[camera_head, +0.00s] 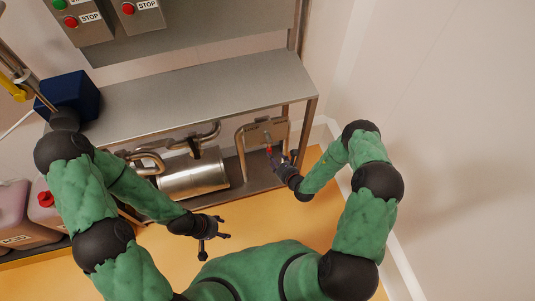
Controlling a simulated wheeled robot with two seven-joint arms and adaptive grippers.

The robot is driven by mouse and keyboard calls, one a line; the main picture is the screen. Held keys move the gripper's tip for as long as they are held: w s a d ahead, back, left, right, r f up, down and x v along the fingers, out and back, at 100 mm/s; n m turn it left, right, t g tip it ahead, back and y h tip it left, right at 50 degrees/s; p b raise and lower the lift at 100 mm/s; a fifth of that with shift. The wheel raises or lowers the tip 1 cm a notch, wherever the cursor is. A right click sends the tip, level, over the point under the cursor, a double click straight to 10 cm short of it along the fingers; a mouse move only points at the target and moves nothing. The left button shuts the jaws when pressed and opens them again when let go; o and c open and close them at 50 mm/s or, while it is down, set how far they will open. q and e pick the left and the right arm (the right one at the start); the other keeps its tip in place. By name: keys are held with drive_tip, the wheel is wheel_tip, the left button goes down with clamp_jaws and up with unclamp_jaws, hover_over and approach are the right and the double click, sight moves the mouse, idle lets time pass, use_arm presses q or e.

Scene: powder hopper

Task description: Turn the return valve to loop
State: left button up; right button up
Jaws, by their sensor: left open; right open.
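The return valve shows as a small red handle (269,149) on a metal bracket and pipe loop (240,137) under the right end of the steel bench. My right gripper (284,157) is open, close to the red handle and just right of it; I cannot tell whether it touches. The gripper and the small scale hide part of the valve, so the handle's exact setting is unclear. My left gripper (217,236) is open and empty, low over the orange floor, left of my torso.
A steel cylinder with pipes (193,176) lies on the lower shelf. The steel bench top (215,90) is clear. STOP button boxes (138,14) hang behind it. A blue box (70,94) and jugs with a red cap (45,199) are at left. A white wall (450,130) bounds the right.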

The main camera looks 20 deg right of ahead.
drive_tip(key=shift+b+x, duration=1.1)
drive_tip(key=shift+x, duration=2.35)
drive_tip(key=shift+c, duration=0.3)
drive_tip(key=shift+s, duration=0.1)
clamp_jaws()
